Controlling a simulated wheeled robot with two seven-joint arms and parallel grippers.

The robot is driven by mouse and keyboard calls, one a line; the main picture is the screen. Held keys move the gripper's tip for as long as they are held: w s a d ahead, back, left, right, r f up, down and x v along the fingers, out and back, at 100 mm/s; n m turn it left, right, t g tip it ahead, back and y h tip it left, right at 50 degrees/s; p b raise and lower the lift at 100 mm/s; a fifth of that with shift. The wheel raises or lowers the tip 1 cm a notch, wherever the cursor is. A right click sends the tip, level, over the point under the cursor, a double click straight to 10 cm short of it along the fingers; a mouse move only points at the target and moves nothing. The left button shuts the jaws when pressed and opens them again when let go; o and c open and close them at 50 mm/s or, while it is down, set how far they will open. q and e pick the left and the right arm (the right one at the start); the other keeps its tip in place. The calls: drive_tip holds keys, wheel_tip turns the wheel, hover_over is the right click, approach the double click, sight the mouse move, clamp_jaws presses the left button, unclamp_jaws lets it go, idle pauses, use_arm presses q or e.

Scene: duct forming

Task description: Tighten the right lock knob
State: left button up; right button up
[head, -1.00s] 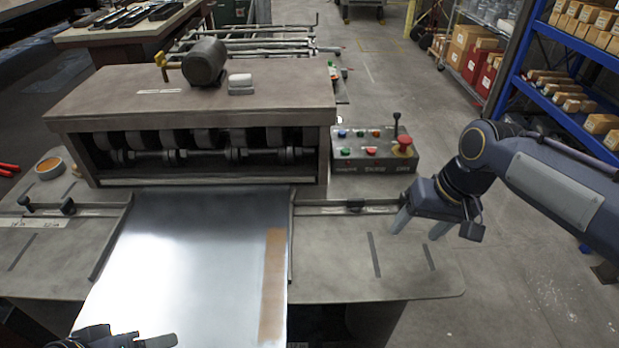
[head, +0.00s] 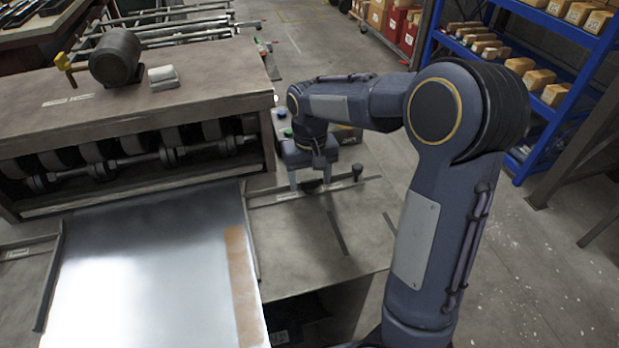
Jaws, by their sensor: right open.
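My right gripper (head: 310,186) is open and points down over the right guide rail (head: 270,198) of the machine table. Its fingers stand to either side of a small dark clamp block (head: 312,185) on the rail. I cannot tell whether the fingers touch the block. My left gripper is out of view.
A shiny metal sheet (head: 150,265) lies on the table in front of the roller housing (head: 150,130). My right arm hides most of the control box (head: 345,136). A blue shelf (head: 520,95) stands at the right.

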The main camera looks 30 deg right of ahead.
drive_tip(key=shift+f, duration=0.15)
drive_tip(key=c, duration=1)
drive_tip(key=shift+m, duration=0.8)
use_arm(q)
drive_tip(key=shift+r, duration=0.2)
use_arm(e)
drive_tip(key=o, duration=1)
